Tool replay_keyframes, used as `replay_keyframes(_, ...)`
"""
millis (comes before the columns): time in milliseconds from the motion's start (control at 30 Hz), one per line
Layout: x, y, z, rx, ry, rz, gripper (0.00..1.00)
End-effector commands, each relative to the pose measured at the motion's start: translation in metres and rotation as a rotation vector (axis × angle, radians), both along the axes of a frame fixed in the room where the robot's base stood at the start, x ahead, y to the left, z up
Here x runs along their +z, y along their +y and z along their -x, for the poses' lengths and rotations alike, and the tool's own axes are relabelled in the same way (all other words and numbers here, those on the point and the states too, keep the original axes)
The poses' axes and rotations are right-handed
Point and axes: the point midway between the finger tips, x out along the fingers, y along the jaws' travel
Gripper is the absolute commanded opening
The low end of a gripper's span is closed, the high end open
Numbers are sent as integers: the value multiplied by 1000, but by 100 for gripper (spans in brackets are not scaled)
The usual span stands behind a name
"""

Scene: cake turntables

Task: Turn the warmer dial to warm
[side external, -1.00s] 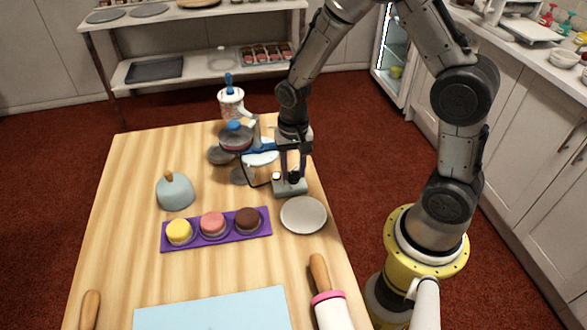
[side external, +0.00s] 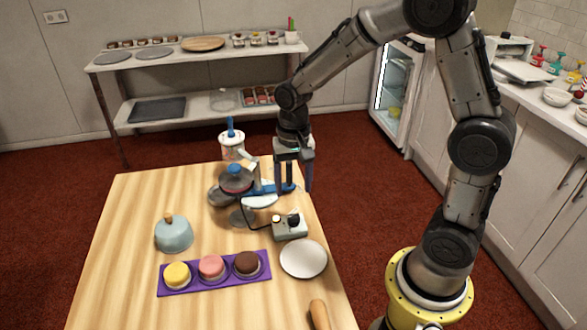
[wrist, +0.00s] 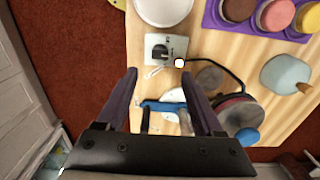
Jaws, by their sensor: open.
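The warmer's control box (side external: 289,226) is a small grey box near the table's right edge, with a black dial (side external: 293,220) on it. In the wrist view the box (wrist: 155,40) and dial (wrist: 160,52) lie beyond my fingertips, and a small white round knob (wrist: 179,62) is beside the box. I cannot read the dial's setting. A black cable runs from the box towards the glass-topped stand (side external: 236,182). My gripper (side external: 294,187) is open and empty, fingers pointing down, above and behind the box, apart from it. It also shows in the wrist view (wrist: 158,74).
A white plate (side external: 303,259) and a purple tray (side external: 215,289) with three small cakes lie in front of the box. A blue-handled spatula (wrist: 160,106) lies beneath my fingers. A blue dome (side external: 173,234) stands at left. Bare wood (side external: 125,215) is free on the left.

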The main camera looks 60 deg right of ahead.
Motion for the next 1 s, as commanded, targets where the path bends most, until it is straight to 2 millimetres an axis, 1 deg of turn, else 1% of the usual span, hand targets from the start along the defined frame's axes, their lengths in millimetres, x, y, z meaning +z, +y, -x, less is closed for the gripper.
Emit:
replay_keyframes(33, 11, 0, -1, 0, -6, 0, 69)
replay_keyframes(100, 23, 0, -1, 0, -5, 1, 69)
replay_keyframes(200, 35, 0, -1, 0, -3, 0, 69)
replay_keyframes(300, 43, 0, -1, 0, -2, 1, 69)
replay_keyframes(767, 50, 1, 0, 3, -9, 1, 69)
replay_keyframes(867, 68, 3, 0, 9, -61, 4, 69)
replay_keyframes(900, 79, 4, 2, 12, -91, 6, 69)
replay_keyframes(967, 97, 7, 12, 20, -141, 9, 69)
replay_keyframes(1000, 109, 9, 20, 32, -175, 11, 69)
